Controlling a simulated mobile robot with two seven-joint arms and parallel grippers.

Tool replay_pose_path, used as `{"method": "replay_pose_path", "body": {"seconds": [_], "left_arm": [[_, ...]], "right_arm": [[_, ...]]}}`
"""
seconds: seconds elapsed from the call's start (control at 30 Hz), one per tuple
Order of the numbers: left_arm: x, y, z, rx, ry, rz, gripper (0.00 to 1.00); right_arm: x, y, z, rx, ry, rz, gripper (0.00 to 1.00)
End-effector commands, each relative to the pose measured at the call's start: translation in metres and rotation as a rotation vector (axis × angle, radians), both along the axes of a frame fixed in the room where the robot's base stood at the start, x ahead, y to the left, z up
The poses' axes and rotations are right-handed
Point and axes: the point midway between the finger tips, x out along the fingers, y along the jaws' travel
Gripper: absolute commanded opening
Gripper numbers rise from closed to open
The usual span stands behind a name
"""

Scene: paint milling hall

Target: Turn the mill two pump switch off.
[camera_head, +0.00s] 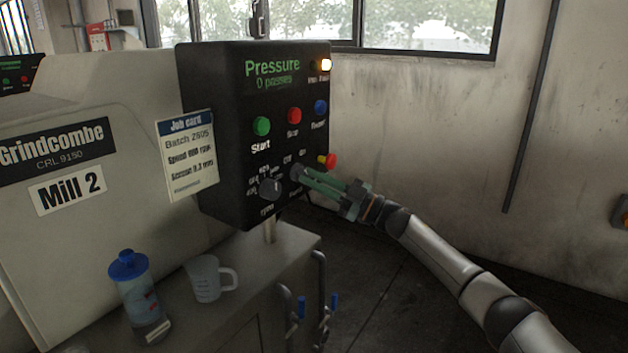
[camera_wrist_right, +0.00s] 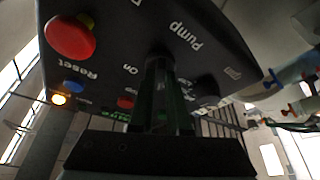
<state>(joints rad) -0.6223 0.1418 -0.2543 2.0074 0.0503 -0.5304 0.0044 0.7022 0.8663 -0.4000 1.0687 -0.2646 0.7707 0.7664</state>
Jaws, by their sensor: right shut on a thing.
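The black control box (camera_head: 225,140) of Mill 2 stands in the middle of the head view. The pump switch (camera_head: 297,171) is a small dark knob low on its face, mostly covered by my fingertips. My right gripper (camera_head: 306,177) comes in from the right with green fingers shut on this knob. In the right wrist view the gripper (camera_wrist_right: 160,75) reaches up to the dark knob, beside the labels "Pump" and "On". The knob's pointing direction is hidden. My left gripper is not in view.
A larger speed knob (camera_head: 270,188) sits close left of my fingers; a red button (camera_head: 327,161) juts out just above right. Green start (camera_head: 261,126), red stop (camera_head: 294,115) and blue reset (camera_head: 320,107) buttons are higher. A blue-lidded bottle (camera_head: 135,295) and a jug (camera_head: 204,278) stand below left.

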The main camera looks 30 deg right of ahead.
Motion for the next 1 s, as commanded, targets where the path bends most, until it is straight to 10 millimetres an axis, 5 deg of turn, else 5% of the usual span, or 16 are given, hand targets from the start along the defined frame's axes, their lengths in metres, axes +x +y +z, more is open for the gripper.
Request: {"method": "replay_pose_path", "body": {"seconds": [0.3, 0.67, 1.0], "left_arm": [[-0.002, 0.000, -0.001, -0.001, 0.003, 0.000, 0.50], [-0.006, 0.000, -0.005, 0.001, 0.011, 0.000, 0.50], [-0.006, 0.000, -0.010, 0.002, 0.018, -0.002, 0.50]], "right_arm": [[0.000, 0.000, 0.001, -0.001, -0.002, 0.000, 0.45], [-0.005, -0.004, -0.003, -0.001, 0.001, -0.001, 0.45], [-0.047, -0.033, -0.022, -0.002, 0.004, -0.002, 0.45]]}}
